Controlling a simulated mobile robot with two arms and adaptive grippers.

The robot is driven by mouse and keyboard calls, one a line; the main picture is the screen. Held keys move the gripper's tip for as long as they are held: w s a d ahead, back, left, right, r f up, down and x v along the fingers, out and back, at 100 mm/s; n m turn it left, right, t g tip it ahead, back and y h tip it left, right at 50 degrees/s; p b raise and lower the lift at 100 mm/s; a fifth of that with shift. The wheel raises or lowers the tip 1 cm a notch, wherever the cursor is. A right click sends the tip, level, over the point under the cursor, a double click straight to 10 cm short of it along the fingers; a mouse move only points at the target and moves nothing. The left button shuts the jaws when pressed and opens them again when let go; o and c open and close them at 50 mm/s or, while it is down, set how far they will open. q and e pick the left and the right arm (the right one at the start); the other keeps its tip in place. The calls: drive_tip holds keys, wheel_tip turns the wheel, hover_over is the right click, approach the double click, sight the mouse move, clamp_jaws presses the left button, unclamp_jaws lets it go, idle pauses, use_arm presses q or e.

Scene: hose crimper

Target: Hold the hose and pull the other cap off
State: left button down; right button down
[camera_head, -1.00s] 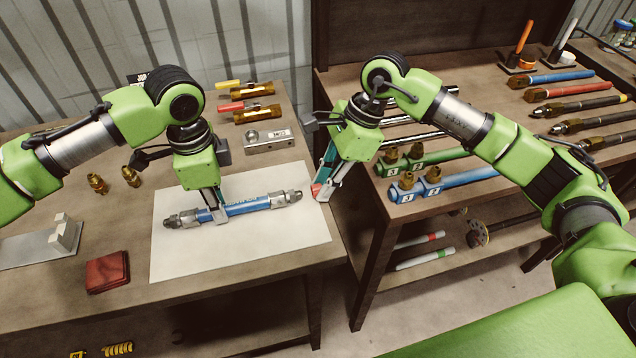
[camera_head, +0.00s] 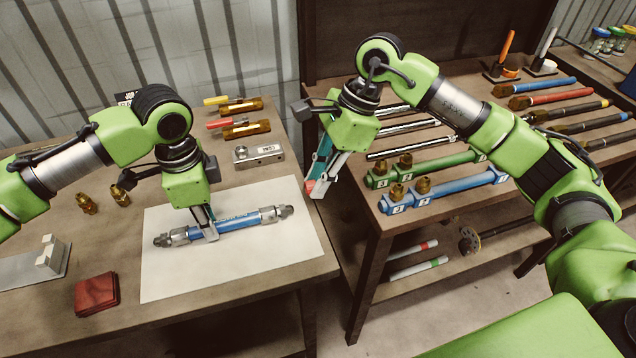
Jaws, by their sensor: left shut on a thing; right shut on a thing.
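The blue hose (camera_head: 235,222) lies on a white sheet (camera_head: 180,279) on the left bench, with grey metal fittings at both ends. No cap shows on its left fitting (camera_head: 173,238) or its right fitting (camera_head: 277,213). My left gripper (camera_head: 210,234) points down and is shut on the hose, left of its middle. My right gripper (camera_head: 316,189) is right of the hose's right end, apart from it and above the bench's right edge. It is shut on a small red piece (camera_head: 309,186), which looks like a cap; the fingers partly hide it.
A red folded cloth (camera_head: 97,294), brass fittings (camera_head: 121,194) and a grey block (camera_head: 257,154) lie on the left bench. A narrow gap separates the benches.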

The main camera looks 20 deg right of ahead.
use_arm(q)
drive_tip(key=shift+d, duration=0.1)
drive_tip(key=c, duration=1.8)
unclamp_jaws()
drive_tip(key=shift+c, duration=0.2)
